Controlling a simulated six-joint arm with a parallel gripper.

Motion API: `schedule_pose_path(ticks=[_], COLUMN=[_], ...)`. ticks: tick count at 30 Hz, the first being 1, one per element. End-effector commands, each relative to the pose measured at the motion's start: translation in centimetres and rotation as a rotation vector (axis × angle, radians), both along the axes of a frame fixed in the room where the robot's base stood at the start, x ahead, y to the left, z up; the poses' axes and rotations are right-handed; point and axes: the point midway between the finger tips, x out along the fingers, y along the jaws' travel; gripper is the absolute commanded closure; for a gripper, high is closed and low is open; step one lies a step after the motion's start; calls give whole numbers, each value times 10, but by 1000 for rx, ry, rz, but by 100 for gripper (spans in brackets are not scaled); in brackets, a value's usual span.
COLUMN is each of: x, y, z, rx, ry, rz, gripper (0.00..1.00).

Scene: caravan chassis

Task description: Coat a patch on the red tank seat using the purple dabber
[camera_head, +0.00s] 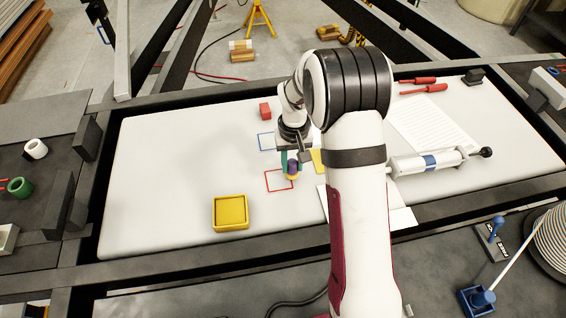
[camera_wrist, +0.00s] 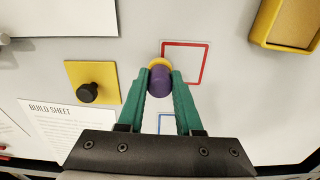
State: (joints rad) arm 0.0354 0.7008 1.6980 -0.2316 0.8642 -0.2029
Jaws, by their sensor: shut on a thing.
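My gripper (camera_head: 291,161) points down over the white work surface, and its green fingers are shut on the purple dabber (camera_head: 292,168). In the wrist view, the purple dabber (camera_wrist: 160,83) sits between the fingertips, with a yellow-orange end showing beyond them. The red tank seat is a red square outline (camera_head: 277,182); it also shows in the wrist view (camera_wrist: 187,63). The dabber overlaps one side of this outline in both views. I cannot tell whether its end touches the surface. The visible inside of the outline looks plain. A yellow tray (camera_head: 230,228) lies left of and nearer than the outline.
A blue square outline (camera_head: 266,142) lies behind the red one. A red block (camera_head: 265,111) stands farther back. A yellow square with a black knob (camera_wrist: 88,92) is beside the gripper. A build sheet (camera_wrist: 60,125) and a white syringe-like tool (camera_head: 425,163) lie right.

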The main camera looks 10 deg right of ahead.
Motion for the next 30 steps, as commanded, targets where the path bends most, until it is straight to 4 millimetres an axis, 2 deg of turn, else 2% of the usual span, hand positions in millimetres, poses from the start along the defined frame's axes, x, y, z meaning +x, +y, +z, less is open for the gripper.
schedule_pose_path(ticks=[2, 24, 25, 30], x=[-6, -5, -5, -5], y=[3, 71, 72, 54], z=[0, 0, 0, 0], rx=[0, 0, 0, 0], ry=[1, 0, 0, 1], rz=[3, 3, 2, -1], gripper=[100, 100, 100, 100])
